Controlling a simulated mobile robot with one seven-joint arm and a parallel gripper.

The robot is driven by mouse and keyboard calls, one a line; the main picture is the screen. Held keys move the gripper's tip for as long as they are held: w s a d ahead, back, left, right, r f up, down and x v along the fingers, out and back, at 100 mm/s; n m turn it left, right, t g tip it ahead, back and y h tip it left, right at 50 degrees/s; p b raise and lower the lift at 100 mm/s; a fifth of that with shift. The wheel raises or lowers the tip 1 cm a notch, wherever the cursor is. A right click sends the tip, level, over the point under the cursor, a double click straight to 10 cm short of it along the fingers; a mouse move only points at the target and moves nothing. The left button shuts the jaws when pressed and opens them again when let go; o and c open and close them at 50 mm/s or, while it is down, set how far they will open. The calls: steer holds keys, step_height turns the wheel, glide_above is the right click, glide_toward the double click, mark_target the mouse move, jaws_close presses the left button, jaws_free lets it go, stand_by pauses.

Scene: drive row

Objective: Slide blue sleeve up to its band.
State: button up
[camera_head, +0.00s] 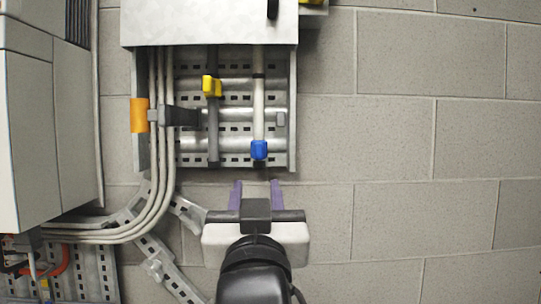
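The blue sleeve (259,150) sits near the lower end of a light vertical rod (258,113) on the right side of the metal panel. A dark band (259,75) shows higher on that rod, close under the box edge. My gripper (256,184) is below the blue sleeve, apart from it in the picture. Its two purple fingers are spread, with nothing visible between them. How far the fingers are from the wall is hard to tell.
A yellow sleeve (211,87) is on the dark rod (213,130) to the left. A metal box (208,24) overhangs the panel. Bare block wall (420,150) lies to the right.

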mark_target(259, 154)
steer(key=shift+d+p+x, duration=0.2)
steer(key=shift+p+x, duration=6.4)
steer(key=shift+x, duration=0.25)
steer(key=shift+f, duration=0.1)
jaws_close()
